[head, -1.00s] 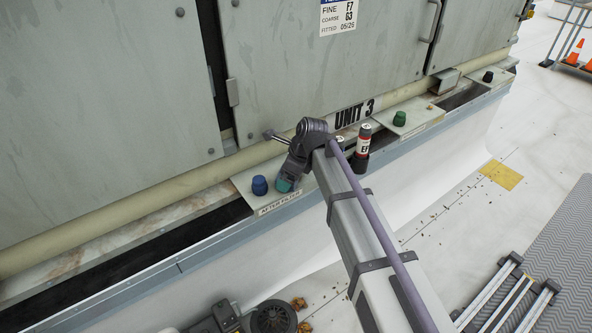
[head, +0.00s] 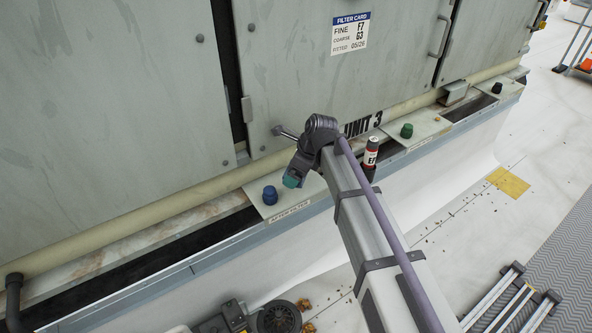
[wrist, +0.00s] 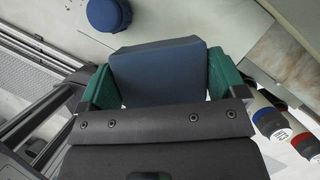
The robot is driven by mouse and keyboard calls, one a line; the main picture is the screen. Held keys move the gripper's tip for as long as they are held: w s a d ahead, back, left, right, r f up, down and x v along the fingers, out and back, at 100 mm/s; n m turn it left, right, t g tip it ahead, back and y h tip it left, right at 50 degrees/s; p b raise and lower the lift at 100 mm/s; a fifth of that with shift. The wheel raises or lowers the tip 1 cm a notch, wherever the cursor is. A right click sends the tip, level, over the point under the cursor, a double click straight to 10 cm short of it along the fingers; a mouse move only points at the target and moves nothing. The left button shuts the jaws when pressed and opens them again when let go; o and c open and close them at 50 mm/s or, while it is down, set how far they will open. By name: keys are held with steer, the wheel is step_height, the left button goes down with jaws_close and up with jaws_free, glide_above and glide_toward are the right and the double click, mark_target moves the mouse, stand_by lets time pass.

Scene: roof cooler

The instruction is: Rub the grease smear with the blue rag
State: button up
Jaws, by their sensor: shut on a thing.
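My gripper (head: 291,181) is above the pale AFTER FILTER shelf, just right of a blue knob-like piece (head: 270,195). In the wrist view its green finger pads (wrist: 162,85) are shut on a dark blue, flat-faced thing, which I take to be the blue rag (wrist: 158,72). The head view hides the rag behind the fingers. The round blue piece also shows in the wrist view (wrist: 108,14), apart from the rag. I cannot make out the grease smear for certain; brownish stains mark the ledge (head: 190,222) at left.
Further right are a green knob (head: 406,131) and a black knob (head: 497,87) on shelves. The grey cabinet doors (head: 320,80) rise behind, with a small handle sticking out near my wrist. A dark gap runs along the ledge.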

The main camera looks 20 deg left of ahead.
steer(key=shift+r+p, duration=1.55)
steer(key=shift+p, duration=0.1)
steer(key=shift+f, duration=0.15)
